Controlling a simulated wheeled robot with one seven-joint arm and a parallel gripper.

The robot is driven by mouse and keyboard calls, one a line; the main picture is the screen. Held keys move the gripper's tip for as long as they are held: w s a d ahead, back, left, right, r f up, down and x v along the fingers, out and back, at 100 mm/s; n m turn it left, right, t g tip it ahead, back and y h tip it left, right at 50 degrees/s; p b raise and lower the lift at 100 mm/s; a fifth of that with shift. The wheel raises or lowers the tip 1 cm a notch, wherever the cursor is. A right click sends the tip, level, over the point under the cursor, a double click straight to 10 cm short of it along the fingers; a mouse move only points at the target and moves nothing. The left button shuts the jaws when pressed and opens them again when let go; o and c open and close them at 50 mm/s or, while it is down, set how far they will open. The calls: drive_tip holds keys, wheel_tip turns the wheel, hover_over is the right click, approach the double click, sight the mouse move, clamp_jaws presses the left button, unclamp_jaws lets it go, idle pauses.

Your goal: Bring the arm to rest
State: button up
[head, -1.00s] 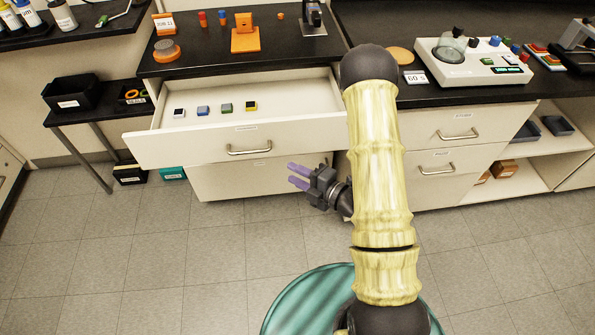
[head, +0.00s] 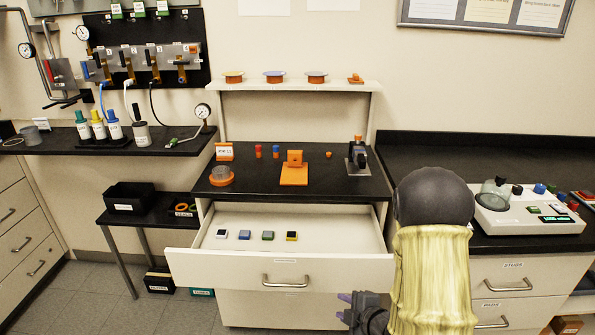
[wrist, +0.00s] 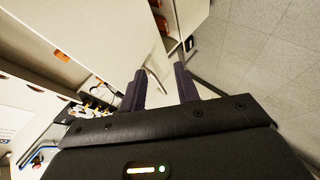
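My gripper (head: 347,308) shows low in the head view, just in front of the open drawer and right of its middle. Its purple fingers point left, and the lower part of the gripper is cut off by the frame. In the wrist view my gripper (wrist: 160,88) has its two fingers apart with nothing between them. My arm, in a yellowish sleeve with a dark joint, rises at the right of the drawer.
The open drawer (head: 235,267) holds several small coloured blocks. A black worktop (head: 340,187) above it bears orange parts and a dark device. A white instrument (head: 510,222) stands on the right counter. Open floor (head: 150,318) lies at left.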

drive_tip(key=s+d+r+m+g+h, duration=0.25)
drive_tip(key=s+r+m+g, duration=0.2)
drive_tip(key=s+m, duration=0.4)
drive_tip(key=s+d+r+m+g+h, duration=0.1)
drive_tip(key=s+r+m+g+h, duration=0.2)
drive_tip(key=s+r+m, duration=0.55)
drive_tip(key=w+r+m+p, duration=0.2)
drive_tip(key=w+r+p, duration=0.1)
drive_tip(key=r+p, duration=0.8)
drive_tip(key=p, duration=0.3)
drive_tip(key=shift+r, duration=0.15)
